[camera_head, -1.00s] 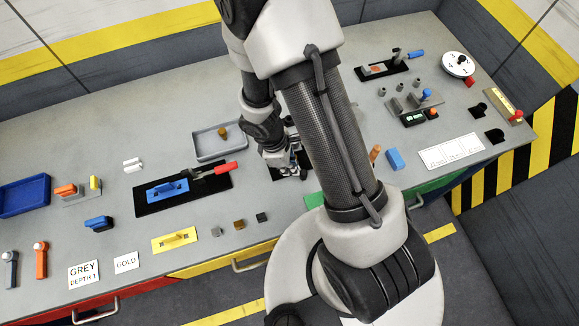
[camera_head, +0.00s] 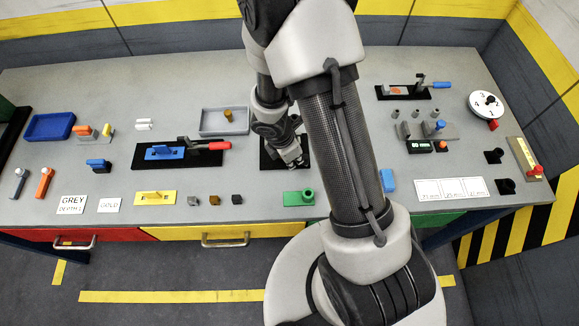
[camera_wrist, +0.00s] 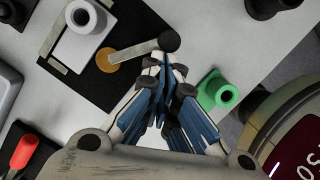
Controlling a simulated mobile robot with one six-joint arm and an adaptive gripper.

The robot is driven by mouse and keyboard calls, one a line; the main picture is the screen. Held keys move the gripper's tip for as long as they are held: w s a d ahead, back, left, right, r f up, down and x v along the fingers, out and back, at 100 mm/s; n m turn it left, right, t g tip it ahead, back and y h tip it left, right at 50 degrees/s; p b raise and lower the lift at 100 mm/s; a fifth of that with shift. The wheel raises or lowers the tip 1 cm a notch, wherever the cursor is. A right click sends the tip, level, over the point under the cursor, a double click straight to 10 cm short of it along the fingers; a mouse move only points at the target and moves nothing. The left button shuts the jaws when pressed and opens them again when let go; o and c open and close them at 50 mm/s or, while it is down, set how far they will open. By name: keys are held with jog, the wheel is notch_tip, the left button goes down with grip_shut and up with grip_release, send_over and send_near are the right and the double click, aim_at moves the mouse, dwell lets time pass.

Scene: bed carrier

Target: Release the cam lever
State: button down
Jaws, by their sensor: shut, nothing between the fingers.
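The cam lever is a grey bar with a round black knob (camera_wrist: 169,41). It runs from a gold disc (camera_wrist: 105,60) on a black plate (camera_wrist: 95,85), beside a pale block with a round post (camera_wrist: 85,18). My gripper (camera_wrist: 164,68) is shut and empty, its fingertips just below the knob in the wrist view. I cannot tell whether they touch it. In the head view my gripper (camera_head: 298,164) is over the black plate (camera_head: 270,159), and my arm hides most of the lever assembly.
A red-handled clamp (camera_head: 205,146) lies left of the plate. A grey tray (camera_head: 212,133) with a brown peg stands behind left.

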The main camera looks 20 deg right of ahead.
jog(key=d+n, duration=0.1)
jog(key=n, duration=0.1)
jog(key=d+n+t+b, duration=0.1)
jog(key=shift+w+n, duration=0.4)
jog(key=shift+w+d, duration=0.15)
jog(key=shift+d, duration=0.15)
jog(key=shift+d+b, duration=0.1)
jog(key=shift+b, duration=0.2)
